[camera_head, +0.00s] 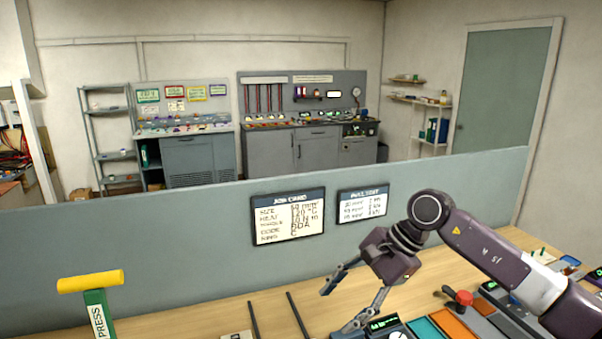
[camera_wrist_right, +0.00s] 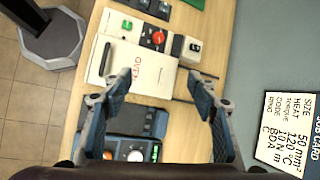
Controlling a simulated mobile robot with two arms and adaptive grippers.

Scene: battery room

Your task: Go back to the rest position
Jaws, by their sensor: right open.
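My right gripper (camera_head: 352,300) is open and empty above the wooden bench, in front of the grey partition. Its two fingers also show spread apart in the right wrist view (camera_wrist_right: 165,95), with nothing between them. Below it in that view are a cream case with red lettering (camera_wrist_right: 132,62) and a dark device with a small lit screen (camera_wrist_right: 135,135). My left gripper is in neither view.
A grey partition (camera_head: 150,245) runs behind the bench (camera_head: 225,310) and carries a job card (camera_head: 287,216). A yellow-topped green press handle (camera_head: 92,283) stands at the left. A red knob (camera_head: 464,298), an orange mat (camera_head: 455,322) and other devices crowd the right.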

